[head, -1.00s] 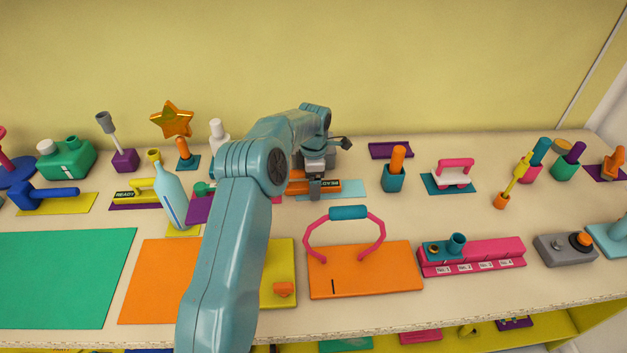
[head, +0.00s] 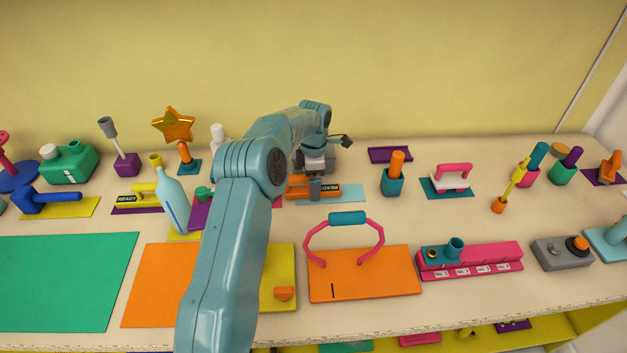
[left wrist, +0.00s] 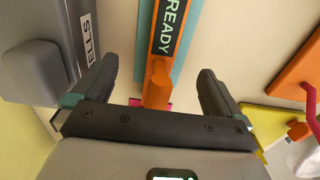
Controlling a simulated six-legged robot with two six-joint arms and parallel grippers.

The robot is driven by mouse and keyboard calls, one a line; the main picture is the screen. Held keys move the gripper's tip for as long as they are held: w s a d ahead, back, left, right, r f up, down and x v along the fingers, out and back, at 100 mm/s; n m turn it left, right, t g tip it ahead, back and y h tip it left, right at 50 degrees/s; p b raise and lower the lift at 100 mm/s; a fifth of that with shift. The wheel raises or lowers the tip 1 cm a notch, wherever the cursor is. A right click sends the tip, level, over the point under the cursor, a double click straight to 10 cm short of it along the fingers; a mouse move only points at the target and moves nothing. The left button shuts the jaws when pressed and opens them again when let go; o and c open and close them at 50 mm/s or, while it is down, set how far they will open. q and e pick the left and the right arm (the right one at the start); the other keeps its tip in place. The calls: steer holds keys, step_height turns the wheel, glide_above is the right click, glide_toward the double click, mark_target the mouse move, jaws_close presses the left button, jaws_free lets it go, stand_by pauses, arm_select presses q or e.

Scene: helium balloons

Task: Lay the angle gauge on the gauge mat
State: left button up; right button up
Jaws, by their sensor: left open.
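An orange bar with a READY label (head: 299,187) lies on or over a light blue mat (head: 352,191) at the middle of the table. I cannot tell for sure that it is the angle gauge, or which mat is the gauge mat. My left gripper (head: 315,194) is over the orange bar and hides part of it. In the left wrist view, the open fingers of my left gripper (left wrist: 155,92) are on either side of the narrow orange end of the bar (left wrist: 157,84), with space on both sides. My right gripper is not in view.
A yellow READY-labelled piece (head: 143,187) lies on a purple mat at the left. Large green (head: 60,285) and orange (head: 158,290) mats lie in front. An orange board with a pink-and-teal handle (head: 390,275) is right of my arm. A grey block (left wrist: 32,72) stands close beside one finger.

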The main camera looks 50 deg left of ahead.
arm_select(q)
steer(key=shift+r+p, duration=2.05)
steer(key=shift+r, duration=1.25)
